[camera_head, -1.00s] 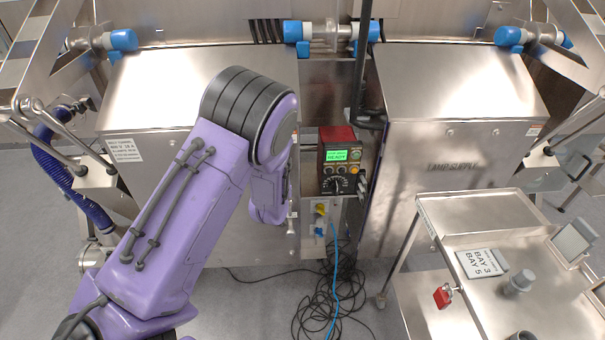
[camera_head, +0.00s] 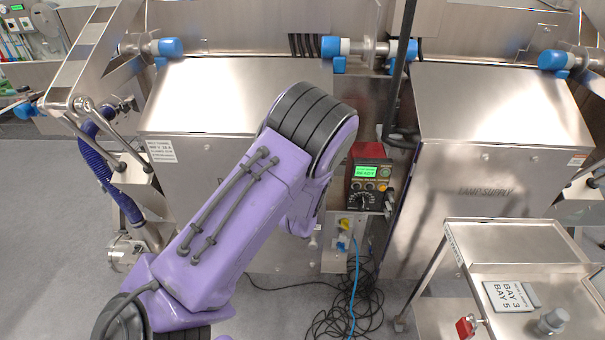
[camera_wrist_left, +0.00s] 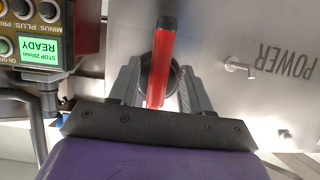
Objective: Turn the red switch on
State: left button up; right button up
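The red switch (camera_wrist_left: 160,62) shows in the left wrist view as a long red handle over a dark round base on a metal panel. Upside-down POWER lettering is on the panel to its right. My left gripper (camera_wrist_left: 160,78) has one grey finger on each side of the red handle, with gaps between, so it looks open around it. I cannot tell how near the fingertips are in depth. In the head view my purple left arm hides the switch and the left gripper. My right gripper is in neither view.
A control box (camera_head: 368,178) with a green READY screen stands close beside the gripper; its screen (camera_wrist_left: 38,50) also shows in the wrist view. Black and blue cables (camera_head: 345,308) lie on the floor. A metal cart (camera_head: 520,254) stands at the right, with a red knob (camera_head: 465,328) near it.

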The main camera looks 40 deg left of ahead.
pick_arm(q)
jog(key=shift+d, duration=0.1)
jog(key=b+v, duration=0.1)
jog(key=v, duration=0.9)
jog(key=shift+s, duration=0.15)
jog(key=shift+d+r, duration=0.1)
jog(key=shift+r, duration=0.05)
jog(key=s+d+f+g+h+b, duration=0.1)
jog(key=s+d+f, duration=0.15)
jog(key=f, duration=0.35)
jog(key=s+d+f+m+g+h, duration=0.1)
jog(key=s+d+f+h, duration=0.15)
jog(key=f, duration=0.35)
jog(key=s+d+f+g+h+b, duration=0.1)
jog(key=s+d+f, duration=0.1)
jog(key=s+f, duration=0.3)
jog(key=s+d+f+g+h, duration=0.1)
jog(key=s+d+f+g, duration=0.2)
jog(key=s+f, duration=0.7)
jog(key=s, duration=0.3)
jog(key=shift+f+g, duration=0.15)
jog(key=shift+g, duration=0.15)
jog(key=shift+w+d, duration=0.1)
